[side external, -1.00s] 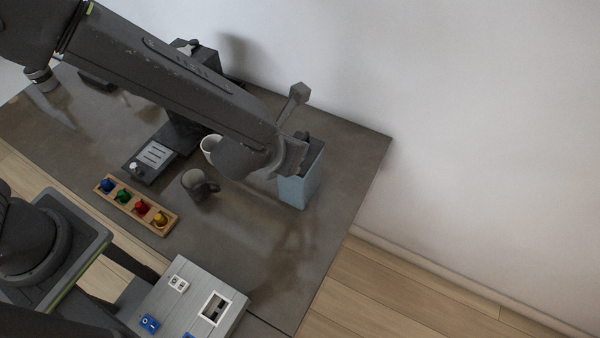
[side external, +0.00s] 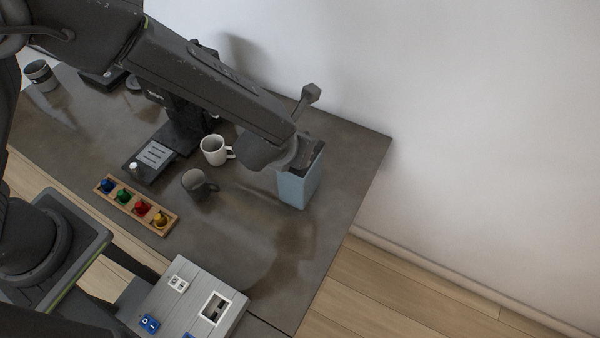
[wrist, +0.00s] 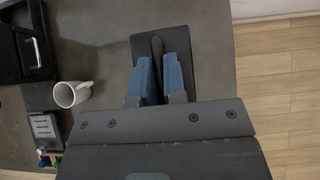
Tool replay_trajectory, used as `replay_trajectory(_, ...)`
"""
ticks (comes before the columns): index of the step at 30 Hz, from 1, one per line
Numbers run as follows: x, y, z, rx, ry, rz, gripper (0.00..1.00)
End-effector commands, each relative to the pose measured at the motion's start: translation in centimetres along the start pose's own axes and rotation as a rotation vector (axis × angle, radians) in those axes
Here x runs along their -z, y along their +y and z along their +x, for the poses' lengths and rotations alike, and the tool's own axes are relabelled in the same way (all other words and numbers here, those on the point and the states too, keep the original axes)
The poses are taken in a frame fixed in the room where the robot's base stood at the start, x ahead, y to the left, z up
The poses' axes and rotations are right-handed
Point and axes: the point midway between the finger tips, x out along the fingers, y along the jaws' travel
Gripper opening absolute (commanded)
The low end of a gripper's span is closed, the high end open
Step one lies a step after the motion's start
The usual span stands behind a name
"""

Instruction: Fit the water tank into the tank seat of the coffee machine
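The water tank (side external: 297,188) is a blue-grey box with a dark top, standing upright on the counter's right part. In the wrist view its dark lid (wrist: 205,60) has a raised ridge handle. My gripper (wrist: 158,68) is right over the lid, its two blue fingers apart on either side of the ridge. I cannot tell whether they touch it. In the side view my wrist hides the fingers. The coffee machine (side external: 184,125) is black, at the back left of the tank, partly behind my arm; it also shows in the wrist view (wrist: 30,45). Its tank seat is not clearly visible.
A white mug (side external: 214,151) and a dark mug (side external: 195,186) stand between machine and tank. A wooden holder with coloured capsules (side external: 136,206) lies in front. A grey switch panel (side external: 190,300) is nearer. The wall is close behind; the counter's right edge is near the tank.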

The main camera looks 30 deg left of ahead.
Motion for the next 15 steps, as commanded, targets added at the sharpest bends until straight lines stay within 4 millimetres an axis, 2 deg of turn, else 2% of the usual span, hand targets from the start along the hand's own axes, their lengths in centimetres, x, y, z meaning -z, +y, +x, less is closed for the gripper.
replay_trajectory(3, 0.0, 0.0, -0.01, 0.0, 0.0, 0.0, 0.0)
replay_trajectory(15, 0.0, 0.01, -0.02, 0.0, 0.0, 0.0, 0.0)
